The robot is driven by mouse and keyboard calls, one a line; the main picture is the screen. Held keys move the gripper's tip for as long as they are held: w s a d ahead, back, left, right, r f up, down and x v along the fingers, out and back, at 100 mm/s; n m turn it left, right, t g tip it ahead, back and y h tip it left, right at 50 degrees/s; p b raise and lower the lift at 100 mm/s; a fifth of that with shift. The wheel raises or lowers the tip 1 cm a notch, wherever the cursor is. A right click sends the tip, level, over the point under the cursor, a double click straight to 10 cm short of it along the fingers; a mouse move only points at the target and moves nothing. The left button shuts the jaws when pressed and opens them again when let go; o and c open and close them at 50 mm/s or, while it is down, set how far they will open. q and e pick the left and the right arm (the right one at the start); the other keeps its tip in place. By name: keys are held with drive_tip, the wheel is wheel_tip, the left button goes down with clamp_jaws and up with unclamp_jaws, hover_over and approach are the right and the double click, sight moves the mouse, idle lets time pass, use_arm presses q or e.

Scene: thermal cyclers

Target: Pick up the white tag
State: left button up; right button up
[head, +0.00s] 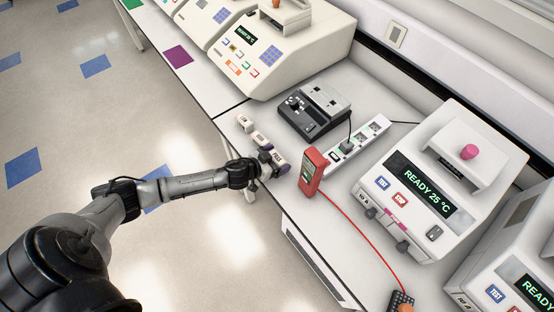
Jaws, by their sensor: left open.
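A short row of small white pieces with dark marks lies near the front edge of the bench. The farthest white tag-like piece (245,122) and the one beside it (259,138) lie clear of my gripper. My left gripper (273,160) is open at the near end of this row, low over the bench edge. Another small pale piece appears right at its fingers, but I cannot tell whether it lies between them or beside them. The marks are too small to read. My right gripper is out of view.
A red handheld meter (312,171) stands just right of my left gripper, its red cable running toward the front. Behind are a black device (314,108) and a white power strip (358,142). Thermal cyclers stand at right (432,190) and back left (262,55).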

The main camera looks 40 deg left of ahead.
use_arm(q)
drive_tip(key=shift+w, duration=0.1)
drive_tip(key=shift+c, duration=0.3)
drive_tip(key=c, duration=0.6)
